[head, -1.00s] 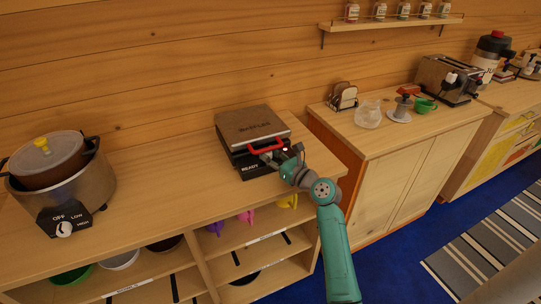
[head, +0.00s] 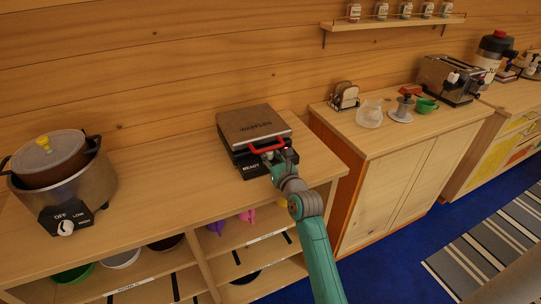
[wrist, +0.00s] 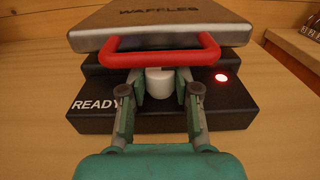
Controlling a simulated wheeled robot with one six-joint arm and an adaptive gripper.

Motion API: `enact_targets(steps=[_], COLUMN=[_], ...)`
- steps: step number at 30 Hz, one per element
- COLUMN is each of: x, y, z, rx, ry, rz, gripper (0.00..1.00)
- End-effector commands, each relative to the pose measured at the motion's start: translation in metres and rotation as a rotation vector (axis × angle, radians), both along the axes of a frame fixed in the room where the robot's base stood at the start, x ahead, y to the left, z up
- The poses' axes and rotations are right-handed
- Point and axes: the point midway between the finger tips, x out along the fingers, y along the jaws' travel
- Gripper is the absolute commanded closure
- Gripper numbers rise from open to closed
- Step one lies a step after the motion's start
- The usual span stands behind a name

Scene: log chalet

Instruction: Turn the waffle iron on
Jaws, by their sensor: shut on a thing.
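The waffle iron (head: 253,124) stands on the wooden counter with its steel lid closed and its red handle (head: 268,145) at the front. In the wrist view its dark base carries the word READY on the left and a lit red light (wrist: 221,78) on the right. A white knob (wrist: 160,87) sits on the front of the base, below the red handle (wrist: 150,43). My gripper (wrist: 161,92) is at the front of the iron, its two fingers shut on the white knob. In the head view my gripper (head: 280,161) hides the knob.
A pot with a dial base (head: 72,190) stands at the left of the counter. Open shelves with bowls lie below. Across a gap at right, a cabinet top (head: 378,143) holds a toast rack (head: 344,96), a green cup (head: 426,105) and a toaster (head: 448,76).

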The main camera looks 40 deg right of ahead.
Motion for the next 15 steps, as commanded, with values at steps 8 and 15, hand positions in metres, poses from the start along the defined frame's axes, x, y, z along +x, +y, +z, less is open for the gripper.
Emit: enact_targets(steps=[8, 15], x=[-0.0002, -0.0003], y=[-0.0005, -0.0005], z=[-0.0001, -0.0003], rx=[0.000, 0.000], ry=[0.000, 0.001], rz=[-0.008, -0.008], gripper=[1.00, 0.64])
